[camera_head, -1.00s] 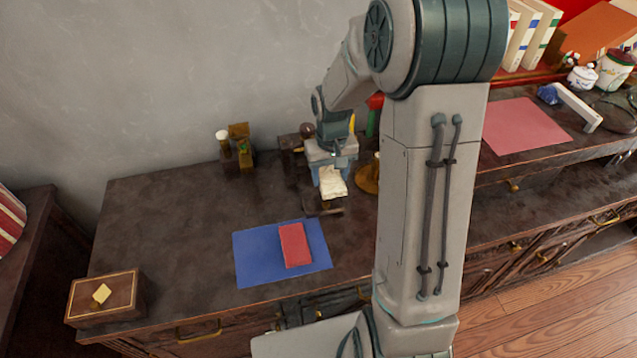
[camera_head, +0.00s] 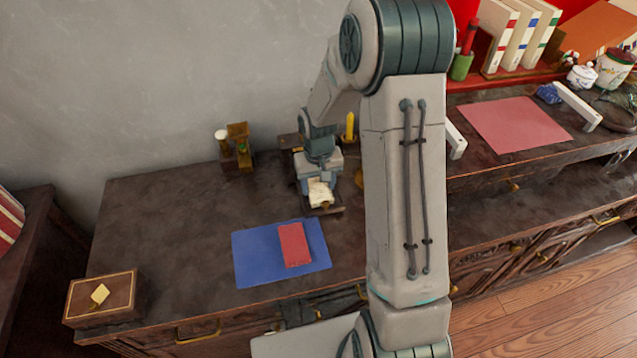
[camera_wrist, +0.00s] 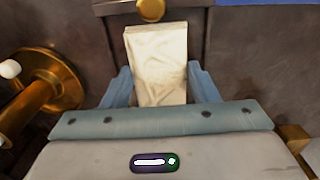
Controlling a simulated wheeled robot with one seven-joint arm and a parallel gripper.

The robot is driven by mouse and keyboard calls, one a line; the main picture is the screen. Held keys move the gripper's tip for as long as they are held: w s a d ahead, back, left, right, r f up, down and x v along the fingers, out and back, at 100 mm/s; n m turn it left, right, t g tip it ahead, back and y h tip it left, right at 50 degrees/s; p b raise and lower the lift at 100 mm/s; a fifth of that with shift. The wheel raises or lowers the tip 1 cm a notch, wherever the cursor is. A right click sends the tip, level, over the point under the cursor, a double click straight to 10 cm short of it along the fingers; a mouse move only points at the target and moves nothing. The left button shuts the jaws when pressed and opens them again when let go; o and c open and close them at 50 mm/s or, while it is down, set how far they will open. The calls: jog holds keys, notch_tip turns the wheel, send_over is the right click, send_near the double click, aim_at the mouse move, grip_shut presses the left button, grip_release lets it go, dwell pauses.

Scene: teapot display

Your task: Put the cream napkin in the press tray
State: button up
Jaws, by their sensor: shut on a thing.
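The cream napkin (camera_head: 320,194) is a pale folded rectangle held in my gripper (camera_head: 319,174). In the wrist view the napkin (camera_wrist: 157,62) stands out between the two blue fingers of my gripper (camera_wrist: 158,78), which are shut on it. The dark press tray (camera_head: 326,211) shows as an edge just beyond and under the napkin. In the wrist view a dark wooden front with a brass knob, which seems to be part of the tray (camera_wrist: 188,10), lies at the top. My gripper hides most of the press. I cannot tell whether the napkin touches the tray.
A red folded cloth (camera_head: 293,245) lies on a blue mat (camera_head: 258,262) in front. A wooden box (camera_head: 104,297) sits at the front left corner.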

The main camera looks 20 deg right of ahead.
aim_at(319, 189)
jog(key=o, duration=0.7)
notch_tip(319, 189, up, 12)
jog(key=p, duration=0.1)
jog(key=s+r+t, duration=0.1)
jog(key=s+r, duration=0.3)
jog(key=s, duration=0.6)
jog(key=s+r+t, duration=0.1)
jog(key=s+r, duration=0.3)
jog(key=s, duration=0.6)
jog(key=shift+s+a+r, duration=0.15)
jog(key=shift+s+r, duration=0.15)
jog(key=shift+r, duration=0.05)
